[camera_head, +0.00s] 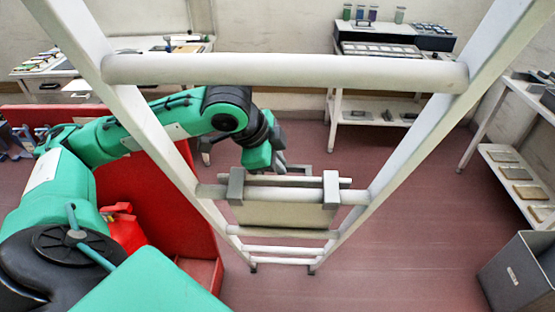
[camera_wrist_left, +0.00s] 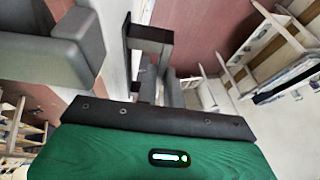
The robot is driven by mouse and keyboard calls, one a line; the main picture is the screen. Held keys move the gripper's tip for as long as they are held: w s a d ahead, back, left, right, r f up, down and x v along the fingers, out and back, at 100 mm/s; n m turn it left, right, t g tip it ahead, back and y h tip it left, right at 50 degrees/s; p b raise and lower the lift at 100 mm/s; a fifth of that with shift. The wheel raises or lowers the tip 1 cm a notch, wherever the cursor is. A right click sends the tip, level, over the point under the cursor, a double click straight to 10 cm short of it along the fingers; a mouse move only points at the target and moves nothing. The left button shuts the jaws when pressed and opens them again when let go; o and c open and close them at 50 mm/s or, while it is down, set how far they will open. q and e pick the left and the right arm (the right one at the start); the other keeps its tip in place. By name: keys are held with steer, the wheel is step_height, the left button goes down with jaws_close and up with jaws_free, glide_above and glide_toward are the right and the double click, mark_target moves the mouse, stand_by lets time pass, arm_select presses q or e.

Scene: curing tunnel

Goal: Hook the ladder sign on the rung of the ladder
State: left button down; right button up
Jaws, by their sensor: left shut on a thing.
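The white ladder (camera_head: 285,70) stands in front of me in the head view. The ladder sign (camera_head: 285,214) is a pale panel with two grey hooks (camera_head: 331,190). The hooks overlap a middle rung (camera_head: 285,194), with the panel below it. I cannot tell whether they rest fully on the rung. My left gripper (camera_head: 281,167) is behind the ladder, just above the sign, shut on its grey handle. In the left wrist view, the gripper's fingers (camera_wrist_left: 160,88) are at the dark handle (camera_wrist_left: 148,38), and a large grey hook (camera_wrist_left: 55,45) shows close by. My right gripper is out of view.
My left arm reaches past the ladder's left rail (camera_head: 150,125). A red panel (camera_head: 190,215) stands to the left. Shelving (camera_head: 395,105) is at the back, another rack (camera_head: 515,165) at the right, and a grey bin (camera_head: 520,272) at lower right. The floor between is clear.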

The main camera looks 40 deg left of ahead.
arm_select(q)
steer(key=shift+r, duration=0.1)
steer(key=c, duration=1.5)
jaws_free()
steer(key=shift+o, duration=0.2)
steer(key=v, duration=1.3)
steer(key=shift+s+r, duration=0.15)
steer(key=shift+r, duration=0.15)
